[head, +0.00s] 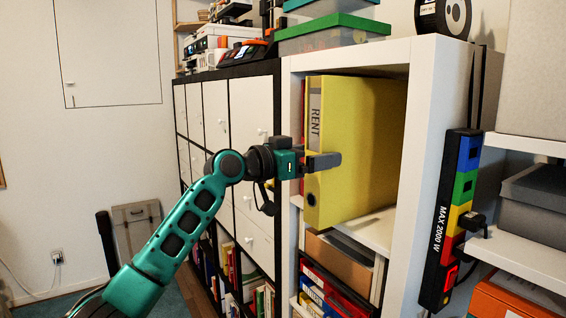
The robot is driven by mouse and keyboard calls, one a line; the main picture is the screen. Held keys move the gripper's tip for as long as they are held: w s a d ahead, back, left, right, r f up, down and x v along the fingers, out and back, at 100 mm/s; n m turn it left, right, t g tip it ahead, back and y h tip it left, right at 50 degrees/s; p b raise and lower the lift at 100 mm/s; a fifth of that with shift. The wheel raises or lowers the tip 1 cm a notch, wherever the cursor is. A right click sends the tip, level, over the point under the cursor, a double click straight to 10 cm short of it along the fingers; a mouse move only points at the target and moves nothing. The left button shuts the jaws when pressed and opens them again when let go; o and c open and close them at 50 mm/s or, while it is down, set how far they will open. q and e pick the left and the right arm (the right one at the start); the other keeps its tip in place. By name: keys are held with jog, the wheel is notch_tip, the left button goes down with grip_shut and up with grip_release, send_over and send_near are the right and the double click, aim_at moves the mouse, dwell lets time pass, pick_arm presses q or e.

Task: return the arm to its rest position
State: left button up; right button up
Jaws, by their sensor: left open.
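My left arm comes in from the lower left, and its gripper (318,162) is at the front of a yellow binder labelled RENT (362,150). The binder stands upright in an open white shelf compartment (398,232). One dark finger of the open gripper lies across the binder's right side near the spine. The other finger is hidden, and I cannot tell whether the gripper touches the binder. My right gripper is not in view.
White cabinet doors (252,108) stand left of the compartment. Boxes (352,265) and books fill the lower shelves. A colourful power strip (452,220) hangs on the shelf's right side. A green-lidded box (332,32) sits on top. Free room lies left of my arm.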

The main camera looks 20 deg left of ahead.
pick_arm(q)
jog(key=b+v, duration=0.1)
jog(key=v, duration=0.8)
jog(key=s+d+f+n+y, duration=0.1)
jog(key=s+f+n+y, duration=0.1)
jog(key=f, duration=1.3)
jog(key=s+d+f+n+y, duration=0.1)
jog(key=s+f+n+y, duration=0.15)
jog(key=f, duration=1.15)
jog(key=s+d+f+g+y, duration=0.2)
jog(key=s+f+g+y, duration=0.1)
jog(key=s+f, duration=1.8)
jog(key=s+y, duration=0.1)
jog(key=s, duration=0.2)
jog(key=shift+f, duration=0.2)
